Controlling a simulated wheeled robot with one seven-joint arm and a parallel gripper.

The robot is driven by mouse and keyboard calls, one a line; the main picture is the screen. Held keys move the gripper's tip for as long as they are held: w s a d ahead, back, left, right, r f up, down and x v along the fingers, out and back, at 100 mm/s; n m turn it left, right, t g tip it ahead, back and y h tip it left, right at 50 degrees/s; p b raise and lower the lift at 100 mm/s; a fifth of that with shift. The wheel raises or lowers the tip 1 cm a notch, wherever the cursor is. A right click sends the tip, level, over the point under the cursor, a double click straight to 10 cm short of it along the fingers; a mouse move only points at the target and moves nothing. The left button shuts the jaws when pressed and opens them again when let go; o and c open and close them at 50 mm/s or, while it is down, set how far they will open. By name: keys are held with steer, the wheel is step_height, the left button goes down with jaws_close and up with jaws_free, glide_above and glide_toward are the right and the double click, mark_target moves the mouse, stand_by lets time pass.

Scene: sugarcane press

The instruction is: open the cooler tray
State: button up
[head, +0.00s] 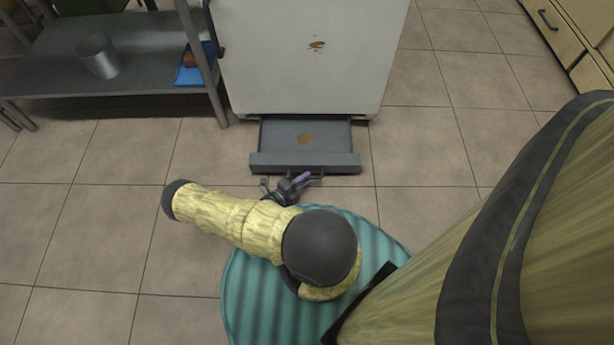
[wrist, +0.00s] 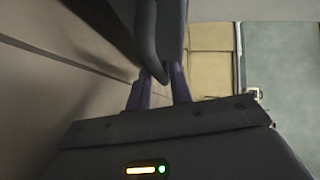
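The bar seems to fill the gap, though the contact is partly hidden.
A metal shelf (head: 150,50) stands at the left with a metal pot (head: 98,56) and a blue tray (head: 190,73) on it. Yellowish cabinets (head: 560,25) stand at the upper right. The tiled floor (head: 440,140) beside the tray is clear on both sides.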

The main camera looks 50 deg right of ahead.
steer(key=a+p, duration=0.1)
steer(key=a, duration=0.4)
steer(key=a+r+p, duration=0.1)
steer(key=a, duration=0.4)
steer(key=a+r+p, duration=0.1)
steer(key=a+p, duration=0.1)
steer(key=a, duration=0.3)
steer(key=shift+w+a+r, duration=0.2)
steer(key=shift+w+a, duration=0.1)
steer(key=shift+d, duration=0.1)
